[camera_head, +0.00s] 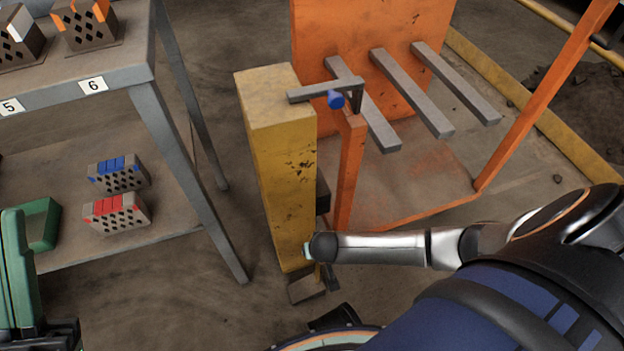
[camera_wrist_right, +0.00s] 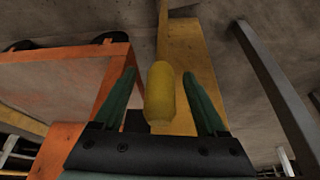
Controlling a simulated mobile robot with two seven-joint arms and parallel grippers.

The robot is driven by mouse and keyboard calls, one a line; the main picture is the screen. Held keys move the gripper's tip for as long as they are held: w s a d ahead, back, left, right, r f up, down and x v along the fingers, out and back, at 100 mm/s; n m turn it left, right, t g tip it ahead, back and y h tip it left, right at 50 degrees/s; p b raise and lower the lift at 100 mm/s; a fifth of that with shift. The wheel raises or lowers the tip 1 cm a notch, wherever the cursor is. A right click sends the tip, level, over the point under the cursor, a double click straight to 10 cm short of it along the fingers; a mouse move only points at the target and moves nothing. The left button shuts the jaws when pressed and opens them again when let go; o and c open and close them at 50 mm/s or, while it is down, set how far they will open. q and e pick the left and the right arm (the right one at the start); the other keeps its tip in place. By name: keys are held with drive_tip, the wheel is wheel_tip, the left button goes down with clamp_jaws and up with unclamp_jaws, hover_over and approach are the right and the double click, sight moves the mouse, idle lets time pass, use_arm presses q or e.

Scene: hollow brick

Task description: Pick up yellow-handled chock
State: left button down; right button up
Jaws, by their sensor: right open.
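The chock's yellow handle (camera_wrist_right: 160,95) shows upright in the right wrist view. It stands between the two dark green fingers of my right gripper (camera_wrist_right: 160,82), which are open, with a gap on each side. The chock's body is hidden there. In the head view my right wrist covers most of this spot beside the yellow post's foot. A small grey piece shows below it, and I cannot tell if it is the chock. My left gripper (camera_head: 20,275) shows at the lower left edge as a green finger on a black base, cut off by the frame.
The yellow post (camera_head: 283,170) stands close to my right wrist. An orange frame (camera_head: 350,165) with grey bars is just right of it, with a blue-ended piece (camera_head: 336,100) near its top.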

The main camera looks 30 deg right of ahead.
clamp_jaws()
idle(0.6)
idle(0.7)
drive_tip(key=shift+r, duration=0.15)
